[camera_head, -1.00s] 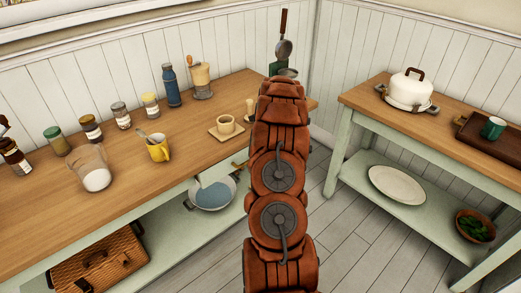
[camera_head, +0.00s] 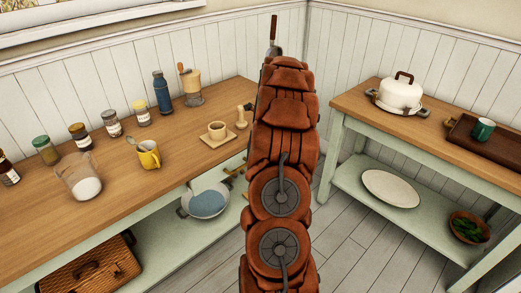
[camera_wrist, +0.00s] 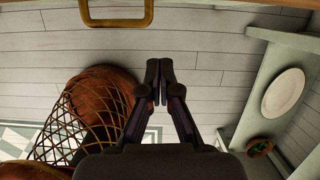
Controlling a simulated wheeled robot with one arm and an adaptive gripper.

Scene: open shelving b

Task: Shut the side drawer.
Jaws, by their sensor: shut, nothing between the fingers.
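A brass bar handle (camera_wrist: 117,20) shows at the top left edge of the wrist view. It appears to sit on a pale front edge (camera_wrist: 200,6), likely the side drawer, which is mostly cut off by the frame. How far the drawer stands out cannot be told. My gripper (camera_wrist: 160,66) is shut and empty, with its fingertips below and to the right of the handle, apart from it in the picture. In the head view my arm hides the gripper and the right end of the left table (camera_head: 110,190).
The right table (camera_head: 350,105) bears a white pot (camera_head: 402,95). Floor (camera_head: 350,240) between them is clear.

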